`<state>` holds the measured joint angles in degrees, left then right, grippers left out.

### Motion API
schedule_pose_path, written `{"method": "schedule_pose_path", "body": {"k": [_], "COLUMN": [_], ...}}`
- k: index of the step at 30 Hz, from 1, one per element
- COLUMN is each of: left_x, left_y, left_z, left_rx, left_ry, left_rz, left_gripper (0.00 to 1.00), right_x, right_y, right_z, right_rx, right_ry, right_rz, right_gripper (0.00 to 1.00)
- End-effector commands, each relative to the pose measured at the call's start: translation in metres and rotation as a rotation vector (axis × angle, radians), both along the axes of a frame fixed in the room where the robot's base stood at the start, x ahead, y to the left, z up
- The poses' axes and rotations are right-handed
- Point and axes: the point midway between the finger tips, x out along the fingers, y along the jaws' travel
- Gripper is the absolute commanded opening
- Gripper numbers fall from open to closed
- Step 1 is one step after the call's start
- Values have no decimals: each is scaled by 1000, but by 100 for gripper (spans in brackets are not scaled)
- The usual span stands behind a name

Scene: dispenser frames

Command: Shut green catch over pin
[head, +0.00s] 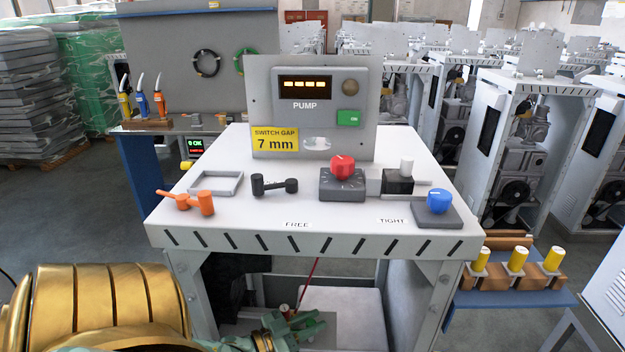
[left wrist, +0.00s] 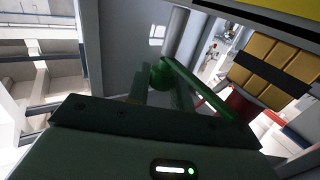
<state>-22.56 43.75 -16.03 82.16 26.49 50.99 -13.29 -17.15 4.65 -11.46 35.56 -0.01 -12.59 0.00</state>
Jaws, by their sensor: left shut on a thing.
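The green catch (left wrist: 205,92) shows in the left wrist view as a bright green bar with a round end, slanting down to the right. My left gripper (head: 290,328) is low in front of the white dispenser frame, below its top. In the left wrist view my left gripper (left wrist: 158,98) is shut on the green catch; its dark fingers are in shadow and the contact is partly hidden. A grey upright cylinder (left wrist: 178,32) stands just behind the round end. I cannot tell which part is the pin, or whether the catch lies over it. My right gripper is not in view.
The white frame top (head: 240,218) carries an orange handle (head: 190,202), a black handle (head: 273,186), a red knob (head: 342,167) and a blue knob (head: 439,201). A frame leg (head: 440,300) stands right of my gripper. A shelf with yellow-capped parts (head: 517,260) is at right.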

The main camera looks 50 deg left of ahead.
Motion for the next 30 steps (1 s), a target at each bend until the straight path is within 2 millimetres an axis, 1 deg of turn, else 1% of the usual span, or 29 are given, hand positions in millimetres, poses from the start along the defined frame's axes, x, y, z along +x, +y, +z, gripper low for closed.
{"method": "schedule_pose_path", "body": {"k": [1,2,3,14,17,20,23,27,30], "left_x": [0,0,0,0,-6,-21,-44,-84,-110], "left_y": [0,0,0,0,1,2,6,12,16], "left_z": [1,0,0,0,0,0,0,0,0], "left_rx": [-1,-1,-1,0,0,1,1,2,0], "left_ry": [-2,-2,-1,0,2,4,5,5,4], "left_rz": [0,0,0,1,1,0,1,1,2], "left_gripper": [30,39,42,42,42,42,42,42,42], "right_x": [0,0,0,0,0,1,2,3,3], "right_y": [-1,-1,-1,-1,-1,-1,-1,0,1], "right_z": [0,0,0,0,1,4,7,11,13], "right_rx": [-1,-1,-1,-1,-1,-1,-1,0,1], "right_ry": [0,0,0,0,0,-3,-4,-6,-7], "right_rz": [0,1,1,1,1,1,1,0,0], "right_gripper": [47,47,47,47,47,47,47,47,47]}}
